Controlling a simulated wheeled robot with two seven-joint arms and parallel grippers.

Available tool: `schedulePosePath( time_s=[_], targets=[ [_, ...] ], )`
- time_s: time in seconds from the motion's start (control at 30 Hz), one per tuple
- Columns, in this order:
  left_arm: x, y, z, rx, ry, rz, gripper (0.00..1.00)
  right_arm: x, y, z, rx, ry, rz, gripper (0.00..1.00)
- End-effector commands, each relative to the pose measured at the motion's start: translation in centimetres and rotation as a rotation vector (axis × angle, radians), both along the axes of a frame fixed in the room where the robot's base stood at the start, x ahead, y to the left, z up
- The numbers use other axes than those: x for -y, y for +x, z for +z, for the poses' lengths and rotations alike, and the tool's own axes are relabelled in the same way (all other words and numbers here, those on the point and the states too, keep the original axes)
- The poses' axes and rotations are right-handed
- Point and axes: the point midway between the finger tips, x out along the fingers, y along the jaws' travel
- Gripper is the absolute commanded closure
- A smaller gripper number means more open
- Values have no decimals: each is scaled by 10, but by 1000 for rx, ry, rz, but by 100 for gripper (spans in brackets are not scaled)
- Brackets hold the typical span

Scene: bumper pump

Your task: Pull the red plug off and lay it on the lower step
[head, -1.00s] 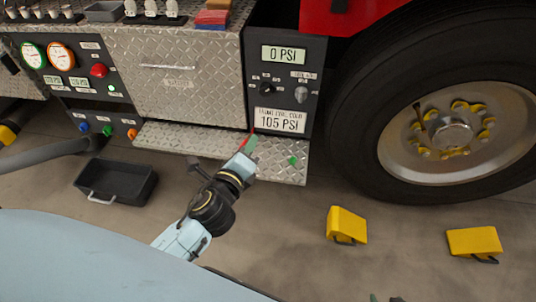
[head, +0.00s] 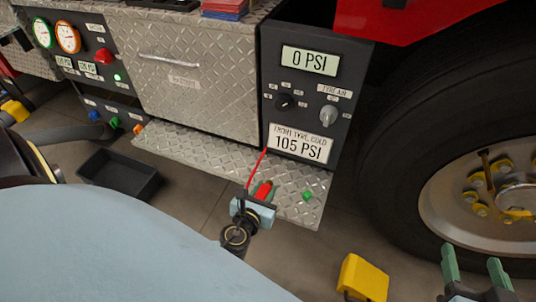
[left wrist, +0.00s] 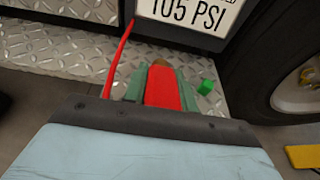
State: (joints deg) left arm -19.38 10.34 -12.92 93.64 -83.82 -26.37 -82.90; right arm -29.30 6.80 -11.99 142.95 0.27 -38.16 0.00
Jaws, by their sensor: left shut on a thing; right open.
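The red plug (head: 263,190) is held between the green fingers of my left gripper (head: 262,192), over the front part of the diamond-plate lower step (head: 200,150). In the left wrist view the plug (left wrist: 162,90) shows between the two fingers, with a brownish tip at its far end. I cannot tell whether it touches the step. A thin red cord (head: 256,168) runs from the panel's lower edge down beside the gripper. My right gripper (head: 476,265) is open and empty at the lower right, in front of the tyre.
A small green block (head: 307,196) lies on the step, right of the plug. The panel (head: 310,100) with "0 PSI" and "105 PSI" stands above. A dark tray (head: 120,174) and a yellow chock (head: 364,278) are on the floor. The large tyre (head: 400,190) is at right.

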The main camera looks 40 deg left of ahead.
Motion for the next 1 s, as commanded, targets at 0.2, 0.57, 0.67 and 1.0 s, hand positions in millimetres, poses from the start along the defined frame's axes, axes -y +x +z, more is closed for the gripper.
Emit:
schedulePosePath(
  time_s=[0.2,0.57,0.67,1.0],
  targets=[
    [-5,22,-5,5,-2,3,100,-5,6,18,115,32,9,41],
    [-14,57,-17,3,-2,3,100,-14,8,60,366,108,27,41],
    [-16,66,-20,3,-3,2,100,-16,6,72,436,129,30,41],
    [-22,94,-28,4,-4,2,100,-19,-7,110,677,207,44,41]
  ],
)
